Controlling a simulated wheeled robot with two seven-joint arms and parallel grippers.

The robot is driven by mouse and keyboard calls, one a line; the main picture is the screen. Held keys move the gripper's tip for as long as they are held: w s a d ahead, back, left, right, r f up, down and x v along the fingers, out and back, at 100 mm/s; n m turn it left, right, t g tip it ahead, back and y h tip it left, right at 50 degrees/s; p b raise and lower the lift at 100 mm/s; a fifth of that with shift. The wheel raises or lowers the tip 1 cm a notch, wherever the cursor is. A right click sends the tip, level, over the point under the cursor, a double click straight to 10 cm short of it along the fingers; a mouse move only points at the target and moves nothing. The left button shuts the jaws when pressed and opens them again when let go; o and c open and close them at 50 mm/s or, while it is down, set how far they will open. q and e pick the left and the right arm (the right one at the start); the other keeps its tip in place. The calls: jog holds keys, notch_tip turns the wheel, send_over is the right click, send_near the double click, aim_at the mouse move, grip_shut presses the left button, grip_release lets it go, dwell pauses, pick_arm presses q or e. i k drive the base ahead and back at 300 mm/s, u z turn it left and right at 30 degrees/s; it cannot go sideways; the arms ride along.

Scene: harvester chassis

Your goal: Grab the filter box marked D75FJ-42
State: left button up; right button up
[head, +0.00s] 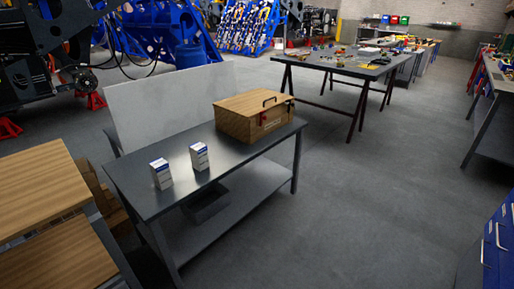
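Two small white boxes with blue tops stand upright, apart from each other, on the left part of a dark metal table (215,184). The left box (161,174) is nearer the table's left edge. The right box (199,157) stands a little further back. Their print is too small to read, so I cannot tell which one is marked D75FJ-42. Neither of my grippers shows in the head view.
A wooden case (254,117) with a handle sits on the table's right part. A dark bin (206,203) is on the lower shelf. A wooden-topped bench (38,188) stands at left. Open floor (370,210) lies to the right.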

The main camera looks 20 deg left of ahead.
aim_at(198, 151)
jog(key=z, duration=0.7)
jog(key=i, duration=2.25)
jog(key=u, duration=1.3)
jog(key=i, duration=0.85)
jog(key=u, duration=0.9)
